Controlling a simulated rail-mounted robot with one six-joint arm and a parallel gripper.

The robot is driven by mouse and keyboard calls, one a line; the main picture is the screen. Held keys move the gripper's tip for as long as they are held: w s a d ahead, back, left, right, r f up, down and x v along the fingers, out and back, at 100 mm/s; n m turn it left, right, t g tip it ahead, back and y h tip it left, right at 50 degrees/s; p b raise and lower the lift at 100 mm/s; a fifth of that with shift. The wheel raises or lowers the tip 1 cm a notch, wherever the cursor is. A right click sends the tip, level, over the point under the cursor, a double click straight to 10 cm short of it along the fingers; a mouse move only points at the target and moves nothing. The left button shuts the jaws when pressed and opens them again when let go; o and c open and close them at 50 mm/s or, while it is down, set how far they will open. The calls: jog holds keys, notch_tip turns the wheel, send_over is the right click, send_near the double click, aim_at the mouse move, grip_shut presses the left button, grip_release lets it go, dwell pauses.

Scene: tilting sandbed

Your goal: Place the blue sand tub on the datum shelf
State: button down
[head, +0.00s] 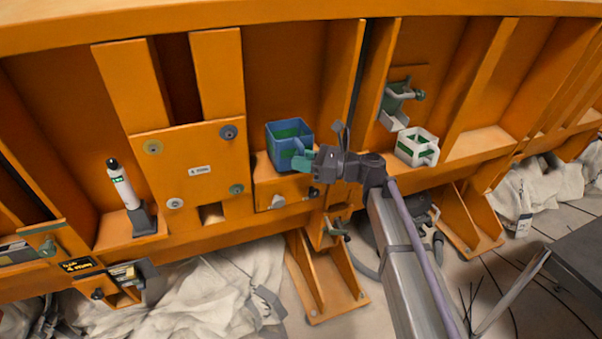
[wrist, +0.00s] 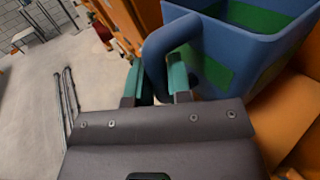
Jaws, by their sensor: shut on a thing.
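The blue sand tub (head: 283,140), open-topped with green inside, is upright at an orange ledge (head: 283,188) in the middle of the frame wall. Whether it rests on the ledge or is just above it, I cannot tell. My gripper (head: 304,163) comes from the right, with its green fingers at the tub's right side. In the wrist view my gripper (wrist: 157,85) is shut on the loop handle of the tub (wrist: 245,60), one finger on each side. I see no label marking the datum shelf.
A white tub (head: 415,150) with green inside stands on the ledge to the right. A white cylinder (head: 123,186) in a dark holder stands at left. Upright ribs flank the bay.

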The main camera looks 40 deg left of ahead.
jog(key=shift+w+a+f, duration=0.15)
jog(key=shift+a+f, duration=0.05)
jog(key=shift+f, duration=0.85)
jog(key=shift+r, duration=0.25)
jog(key=shift+f, duration=0.25)
jog(key=c, duration=1.1)
grip_release()
jog(key=shift+r, duration=0.1)
jog(key=shift+o, duration=0.2)
